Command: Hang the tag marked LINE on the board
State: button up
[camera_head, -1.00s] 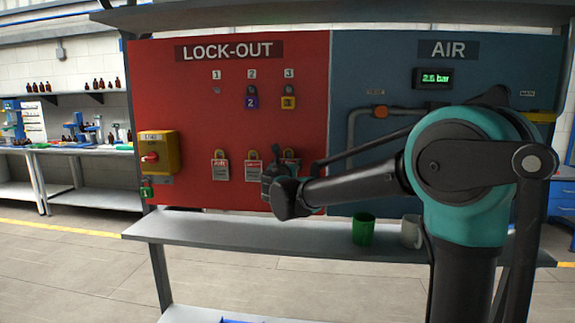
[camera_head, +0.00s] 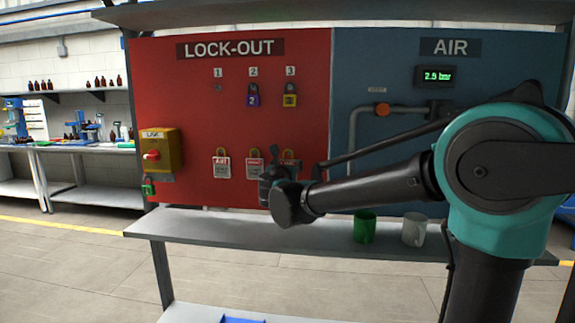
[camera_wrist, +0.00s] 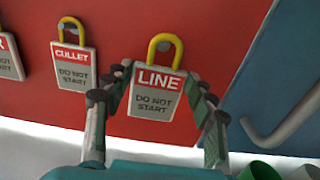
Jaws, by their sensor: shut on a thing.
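The tag marked LINE (camera_wrist: 155,101) has a white plate with a red heading and a yellow loop. In the wrist view it sits between the two fingers of my gripper (camera_wrist: 160,80), which are shut on its sides. It is in front of the red board (camera_wrist: 105,115); I cannot tell whether its loop still rests on a hook. In the head view my gripper (camera_head: 270,180) is low on the red LOCK-OUT board (camera_head: 180,100) and partly hides the LINE tag (camera_head: 289,160). Peg 1 (camera_head: 218,87) is bare.
The CULLET tag (camera_wrist: 75,67) hangs close on the left, with the AIR tag (camera_head: 222,165) beyond. A purple padlock (camera_head: 253,98) and a yellow padlock (camera_head: 290,98) hang under 2 and 3. A yellow LINE switch box (camera_head: 160,152) is at left. A green mug (camera_head: 364,228) stands on the shelf below.

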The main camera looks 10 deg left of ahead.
jog(key=shift+s, duration=1.15)
dwell(0.7)
